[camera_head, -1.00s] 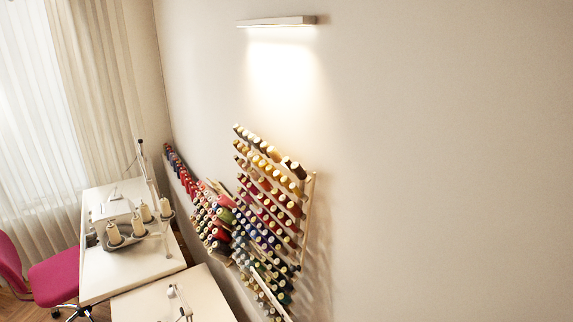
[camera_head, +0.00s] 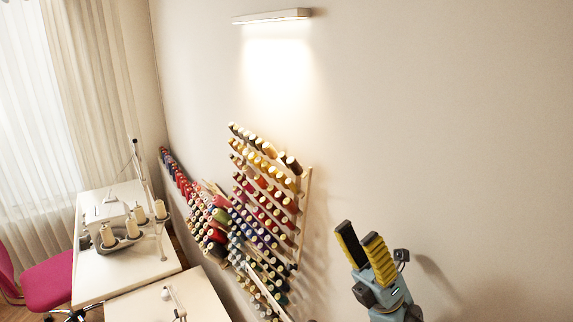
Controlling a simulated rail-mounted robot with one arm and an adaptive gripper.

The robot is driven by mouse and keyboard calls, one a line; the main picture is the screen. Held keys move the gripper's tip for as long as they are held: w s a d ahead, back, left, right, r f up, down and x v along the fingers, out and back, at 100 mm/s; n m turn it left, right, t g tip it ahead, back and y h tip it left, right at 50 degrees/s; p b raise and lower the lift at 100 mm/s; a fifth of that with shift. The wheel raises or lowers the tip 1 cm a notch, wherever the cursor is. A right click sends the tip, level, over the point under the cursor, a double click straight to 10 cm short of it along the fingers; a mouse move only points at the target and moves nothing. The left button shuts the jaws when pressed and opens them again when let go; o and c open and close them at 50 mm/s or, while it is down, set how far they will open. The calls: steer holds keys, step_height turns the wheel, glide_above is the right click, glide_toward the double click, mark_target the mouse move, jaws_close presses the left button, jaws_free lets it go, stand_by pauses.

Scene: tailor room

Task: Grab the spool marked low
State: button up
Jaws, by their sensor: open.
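Many small thread spools of several colours sit in rows on a wooden wall rack (camera_head: 307,188) in the middle of the head view. No label or mark can be read on any spool, so I cannot tell which one is marked low. My gripper (camera_head: 359,238) is at the lower right of the rack, in front of the bare wall. Its two yellow-and-black fingers point up, stand apart and hold nothing. A gap of plain wall shows between the gripper and the rack in the picture.
A second group of spools (camera_head: 184,187) hangs farther left. White tables (camera_head: 158,271) stand below, one with cream thread cones (camera_head: 133,226). A pink chair (camera_head: 51,287) is at the lower left. A lamp (camera_head: 271,16) is above the rack. The right wall is bare.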

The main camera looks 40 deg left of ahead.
steer(key=a+r+n+t+h+b, duration=0.2)
steer(key=a+r+t+h, duration=0.1)
steer(key=a+r, duration=0.55)
steer(key=n+t+h+b, duration=0.4)
steer(key=t+h, duration=0.6)
steer(key=t, duration=0.7)
glide_toward(286, 158)
steer(key=shift+m, duration=0.4)
steer(key=shift+p+x, duration=2.3)
steer(key=shift+x, duration=0.5)
steer(key=p+x, duration=0.2)
steer(key=x, duration=0.1)
steer(key=shift+s+a+r, duration=0.1)
steer(key=shift+s+r, duration=0.05)
steer(key=shift+r, duration=0.1)
steer(key=shift+w+a+f+p, duration=0.4)
steer(key=shift+a+f+p, duration=0.2)
steer(key=shift+a+p, duration=0.25)
